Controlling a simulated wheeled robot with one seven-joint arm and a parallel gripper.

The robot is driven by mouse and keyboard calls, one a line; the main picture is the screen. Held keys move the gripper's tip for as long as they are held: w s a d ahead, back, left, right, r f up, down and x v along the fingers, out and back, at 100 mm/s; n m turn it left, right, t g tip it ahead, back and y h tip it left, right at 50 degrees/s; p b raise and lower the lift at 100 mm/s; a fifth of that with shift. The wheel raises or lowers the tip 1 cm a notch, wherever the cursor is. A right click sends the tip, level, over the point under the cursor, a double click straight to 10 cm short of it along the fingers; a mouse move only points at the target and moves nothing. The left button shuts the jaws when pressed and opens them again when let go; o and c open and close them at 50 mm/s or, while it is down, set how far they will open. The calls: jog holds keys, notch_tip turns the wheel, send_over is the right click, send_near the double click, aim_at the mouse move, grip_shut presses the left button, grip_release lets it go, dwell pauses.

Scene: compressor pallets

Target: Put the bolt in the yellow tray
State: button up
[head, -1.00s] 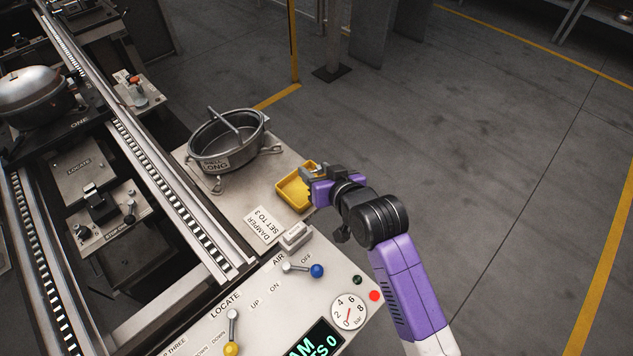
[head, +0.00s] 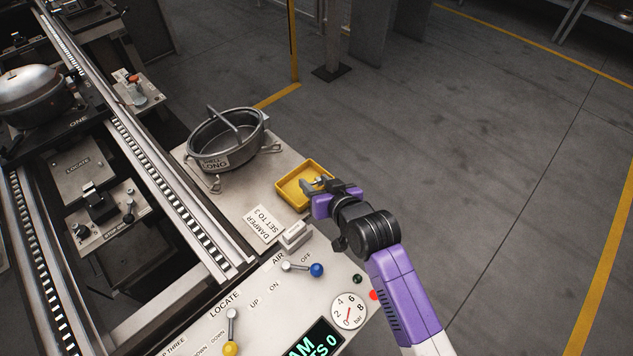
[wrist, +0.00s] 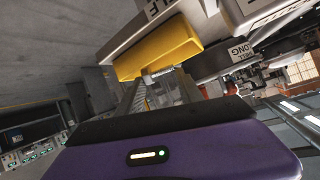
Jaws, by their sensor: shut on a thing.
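The yellow tray (head: 289,188) sits at the right end of the pale bench top, and the part of its inside that I see looks empty. My gripper (head: 314,183) is at the tray's right side, its fingertips over the tray's near right part. It is shut on a small grey metal piece, which I take to be the bolt (head: 318,181); its shape is hard to make out. In the wrist view the yellow tray (wrist: 160,50) shows just beyond the fingertips, with the bolt (wrist: 160,72) small and pale between them. I cannot tell whether the bolt touches the tray.
A dark round pot with a handle (head: 222,150) stands on the bench left of the tray. A control panel (head: 265,310) with levers and a gauge (head: 348,311) is in front. Open floor lies right.

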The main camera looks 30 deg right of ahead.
jog(key=shift+f, duration=0.2)
jog(key=o, duration=1.4)
jog(key=shift+r, duration=0.25)
jog(key=v, duration=1.2)
jog(key=shift+r, duration=0.4)
